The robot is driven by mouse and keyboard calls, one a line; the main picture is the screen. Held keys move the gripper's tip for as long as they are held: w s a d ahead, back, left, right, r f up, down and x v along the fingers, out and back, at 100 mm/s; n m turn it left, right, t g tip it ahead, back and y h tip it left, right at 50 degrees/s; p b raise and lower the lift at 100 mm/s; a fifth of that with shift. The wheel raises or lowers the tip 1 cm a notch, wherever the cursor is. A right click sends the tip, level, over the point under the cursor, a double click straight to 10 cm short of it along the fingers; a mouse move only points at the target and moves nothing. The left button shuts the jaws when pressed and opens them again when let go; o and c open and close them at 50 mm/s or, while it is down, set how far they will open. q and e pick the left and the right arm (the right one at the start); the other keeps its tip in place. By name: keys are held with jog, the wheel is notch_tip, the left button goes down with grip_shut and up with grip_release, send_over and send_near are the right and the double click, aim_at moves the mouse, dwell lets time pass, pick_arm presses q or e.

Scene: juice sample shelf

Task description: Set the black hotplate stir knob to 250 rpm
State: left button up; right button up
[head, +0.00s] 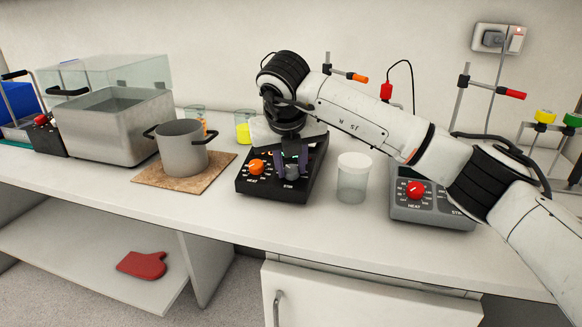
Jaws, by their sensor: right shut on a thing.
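The black hotplate (268,190) stands on the white bench, with a control panel on its front. Its orange heat knob (257,167) is on the left of the panel. The grey stir knob (292,170) is on the right, above the STIR label. My right gripper (291,167) reaches down over the panel and is shut on the stir knob. The fingers partly cover the knob and its scale, so I cannot read its setting. My left gripper is not in view.
A grey hotplate (428,209) with a red knob is further right. A steel pot (183,150) on a cork board (148,176) and a metal bath (109,128) are left. The front bench strip is clear.

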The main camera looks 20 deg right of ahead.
jog(key=o, duration=1.1)
jog(key=shift+c, duration=0.2)
jog(key=v, duration=1)
jog(key=shift+r+b, duration=0.2)
jog(key=shift+b, duration=0.1)
jog(key=shift+s+a, duration=0.1)
